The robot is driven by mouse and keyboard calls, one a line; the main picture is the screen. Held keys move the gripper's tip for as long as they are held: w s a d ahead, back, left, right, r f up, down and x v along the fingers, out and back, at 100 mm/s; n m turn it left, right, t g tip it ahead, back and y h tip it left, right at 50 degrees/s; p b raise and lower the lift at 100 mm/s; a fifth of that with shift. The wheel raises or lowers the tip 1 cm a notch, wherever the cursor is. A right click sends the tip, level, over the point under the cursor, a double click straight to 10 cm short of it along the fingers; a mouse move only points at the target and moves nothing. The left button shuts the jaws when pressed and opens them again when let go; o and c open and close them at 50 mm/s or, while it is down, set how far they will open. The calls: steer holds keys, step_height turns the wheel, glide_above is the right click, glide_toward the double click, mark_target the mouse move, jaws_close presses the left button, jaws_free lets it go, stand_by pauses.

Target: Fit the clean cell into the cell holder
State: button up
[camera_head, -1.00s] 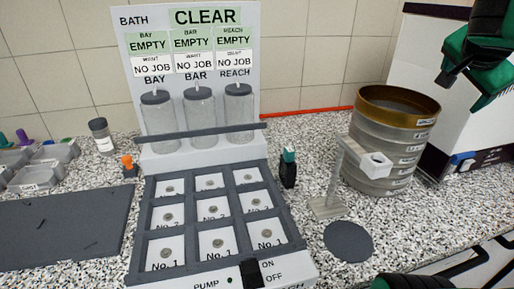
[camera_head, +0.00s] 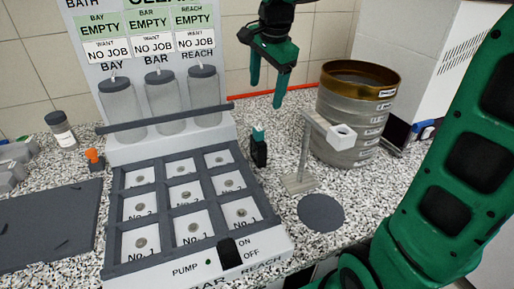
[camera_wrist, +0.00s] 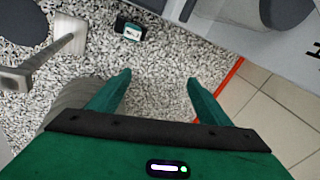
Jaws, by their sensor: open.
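A small dark upright block with a teal top (camera_head: 259,150) stands on the speckled counter, right of the bath unit; it also shows in the wrist view (camera_wrist: 132,31) with a white label. I cannot tell whether it is the clean cell. I cannot tell which part is the cell holder. My gripper (camera_head: 267,95) is open and empty, pointing down above and behind the block. Its spread fingers show over bare counter in the wrist view (camera_wrist: 158,93).
The bath unit (camera_head: 285,240) has a grid of numbered compartments and several lidded clear jars (camera_head: 163,105). A sieve stack (camera_head: 352,115) with a brass top rim stands behind the stand. A dark round pad (camera_head: 321,213) lies in front. A grey mat (camera_head: 45,228) lies at left.

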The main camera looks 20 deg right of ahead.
mark_target(260, 129)
steer(key=s+a+f+m+g, duration=0.1)
steer(key=f, duration=0.1)
steer(key=s+a+f+g, duration=0.1)
steer(key=s+f, duration=0.1)
steer(key=s+a+f+m+g, duration=0.1)
steer(key=f, duration=0.1)
steer(key=shift+s+a+m+y, duration=0.2)
steer(key=shift+a+m+y, duration=0.05)
steer(key=shift+m+y, duration=0.05)
steer(key=shift+g, duration=0.3)
step_height(260, 129, down, 5)
steer(key=shift+s+a+f, duration=0.1)
steer(key=shift+w+a+f, duration=0.1)
steer(key=shift+w+f, duration=0.05)
steer(key=shift+f, duration=1.25)
steer(key=shift+w+f, duration=0.1)
steer(key=shift+f, duration=1.3)
steer(key=c, duration=1.4)
steer(key=shift+r, duration=0.1)
steer(key=shift+c, duration=0.2)
